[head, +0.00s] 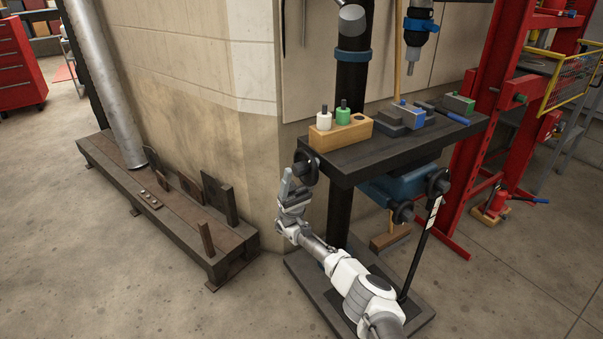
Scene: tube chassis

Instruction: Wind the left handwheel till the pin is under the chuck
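The left handwheel (306,168) is a dark wheel at the left end of the drill table (378,158). My gripper (288,182) points up just left of the handwheel, close to it. Its fingers are small and seen from the side, so I cannot tell whether they are open or touch the wheel. The chuck (418,26) hangs above the table with a grey tool (412,64) pointing down. A grey and blue vise (405,116) sits on the table below it. I cannot single out the pin for certain.
A wooden block (341,134) with a white and a green peg stands at the table's left end. A black column stands behind my arm. A low steel frame (165,205) lies along the left wall.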

